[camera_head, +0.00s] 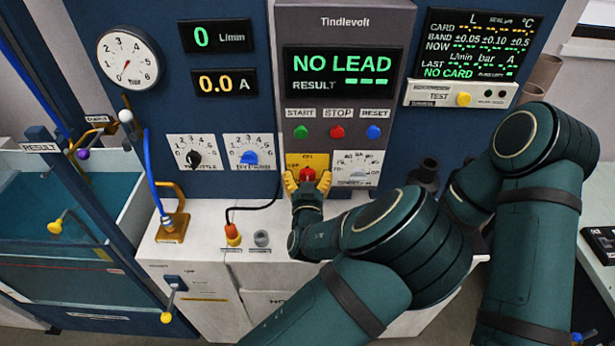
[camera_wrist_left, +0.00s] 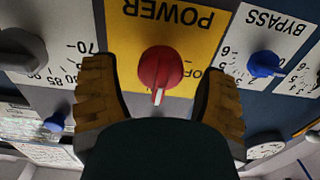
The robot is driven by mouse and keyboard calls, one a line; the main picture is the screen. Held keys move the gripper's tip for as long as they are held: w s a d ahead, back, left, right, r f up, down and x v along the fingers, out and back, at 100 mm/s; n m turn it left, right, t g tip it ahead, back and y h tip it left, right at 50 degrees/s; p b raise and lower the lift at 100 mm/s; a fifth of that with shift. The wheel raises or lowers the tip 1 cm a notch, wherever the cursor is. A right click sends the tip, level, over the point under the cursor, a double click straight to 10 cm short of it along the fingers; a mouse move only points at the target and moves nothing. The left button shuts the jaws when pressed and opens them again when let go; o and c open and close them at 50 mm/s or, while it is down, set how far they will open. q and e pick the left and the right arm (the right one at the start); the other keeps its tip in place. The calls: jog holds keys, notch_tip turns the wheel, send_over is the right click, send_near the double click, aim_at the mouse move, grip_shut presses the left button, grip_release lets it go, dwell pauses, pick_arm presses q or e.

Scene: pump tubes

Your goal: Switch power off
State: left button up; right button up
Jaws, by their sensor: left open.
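The red power knob (camera_head: 307,174) sits on a yellow plate on the front of the grey Tindlevolt unit. In the left wrist view, upside down, the red knob (camera_wrist_left: 160,68) has a white pointer aimed at the bottom of the picture. The yellow plate (camera_wrist_left: 204,48) reads POWER, with part of an OFF label right of the knob. My left gripper (camera_head: 307,184) is open in front of the plate. Its yellow fingers stand on either side of the knob, with a gap visible on both sides. My right gripper is not in view; its arm shows at the right.
START, STOP (camera_head: 336,132) and RESET buttons sit above the knob. The blue bypass knob (camera_head: 249,157) is to the left, and a grey dial (camera_head: 358,175) is close on the right. The display (camera_head: 344,73) reads NO LEAD. An orange plug (camera_head: 233,234) on a cable stands on the white bench.

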pick_arm(q)
jog(key=c, duration=1.2)
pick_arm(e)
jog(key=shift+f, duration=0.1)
pick_arm(q)
jog(key=shift+n+b, duration=0.5)
jog(key=shift+b, duration=0.3)
jog(key=n+b, duration=0.2)
jog(key=b, duration=0.1)
jog(key=n+b, duration=0.3)
jog(key=b, duration=0.2)
jog(key=shift+a+f+n+b, duration=0.25)
jog(key=shift+n+b, duration=0.1)
jog(key=shift+n, duration=0.05)
jog(key=n+b, duration=0.3)
jog(key=b, duration=0.1)
jog(key=shift+n+b, duration=0.35)
jog(key=shift+n, duration=0.05)
jog(key=shift+r+n, duration=0.1)
jog(key=shift+n, duration=0.3)
jog(key=shift+a+n+b, duration=0.1)
jog(key=shift+n+b, duration=0.3)
jog(key=shift+n, duration=0.5)
jog(key=n, duration=0.4)
jog(key=shift+n, duration=0.3)
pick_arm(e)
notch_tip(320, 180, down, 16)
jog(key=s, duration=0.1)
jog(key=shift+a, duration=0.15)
